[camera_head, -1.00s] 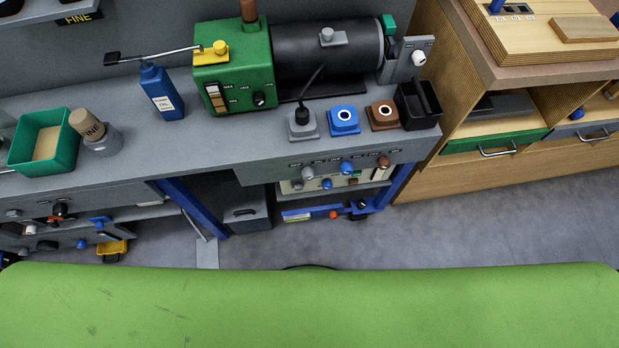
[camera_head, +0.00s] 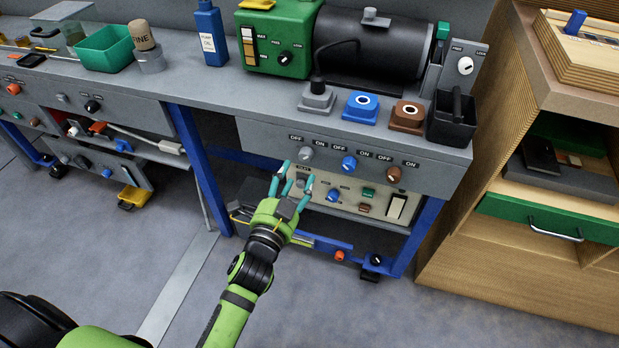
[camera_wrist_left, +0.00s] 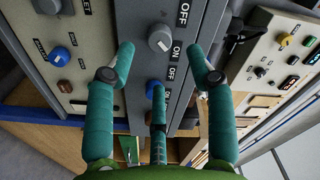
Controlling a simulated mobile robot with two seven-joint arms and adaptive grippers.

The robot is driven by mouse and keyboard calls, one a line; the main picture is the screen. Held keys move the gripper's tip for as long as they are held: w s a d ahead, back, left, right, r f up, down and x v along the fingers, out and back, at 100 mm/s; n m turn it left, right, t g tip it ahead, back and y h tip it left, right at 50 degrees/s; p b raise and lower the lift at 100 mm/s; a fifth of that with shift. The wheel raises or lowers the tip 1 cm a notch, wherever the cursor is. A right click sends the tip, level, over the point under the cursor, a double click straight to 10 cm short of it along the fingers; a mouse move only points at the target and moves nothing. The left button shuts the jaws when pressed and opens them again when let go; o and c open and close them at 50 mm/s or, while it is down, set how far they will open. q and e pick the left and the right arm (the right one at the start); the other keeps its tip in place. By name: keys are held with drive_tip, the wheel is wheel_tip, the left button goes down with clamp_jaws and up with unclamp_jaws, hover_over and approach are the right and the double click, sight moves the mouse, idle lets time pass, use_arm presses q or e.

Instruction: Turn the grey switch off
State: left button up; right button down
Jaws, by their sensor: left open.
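The grey switch (camera_head: 305,153) is a round knob on the bench's front panel, between an OFF label on its left and an ON label on its right. My right gripper is not in view.
A blue knob (camera_head: 348,163) and a brown knob (camera_head: 393,174) sit to the right on the same panel. A lower cream panel (camera_head: 345,196) carries more knobs. Grey, blue and brown sockets (camera_head: 361,106) stand on the bench above. The floor in front is clear.

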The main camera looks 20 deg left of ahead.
sight(303, 159)
use_arm(q)
drive_tip(key=w, duration=0.6)
drive_tip(key=shift+w+f+b, duration=0.1)
drive_tip(key=shift+w+b, duration=0.2)
drive_tip(key=shift+w, duration=0.1)
clamp_jaws()
